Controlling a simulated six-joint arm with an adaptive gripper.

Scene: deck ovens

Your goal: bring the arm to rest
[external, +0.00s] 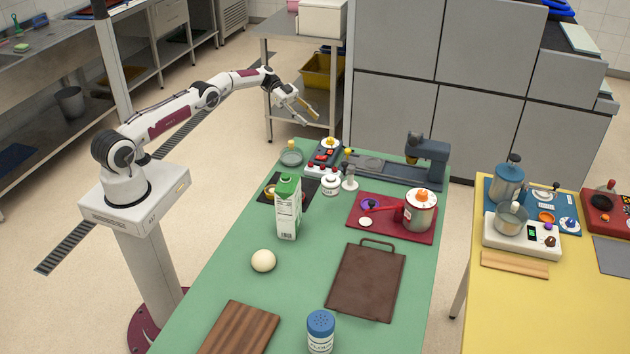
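My arm reaches out from its pedestal at the left of the external view, raised and stretched toward the right. My gripper (304,106) is in the air beyond the far left end of the green table (215,290), in front of a steel shelf unit. Its two fingers look spread, with nothing visible between them. It appears clear of everything on the table.
The green table holds a milk carton (288,208), a dough ball (263,261), a flour shaker (320,332), a brown board (367,281), a wooden board (240,330) and a pot (420,211) on a red mat (385,232). A steel shelf (305,28) stands behind my gripper.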

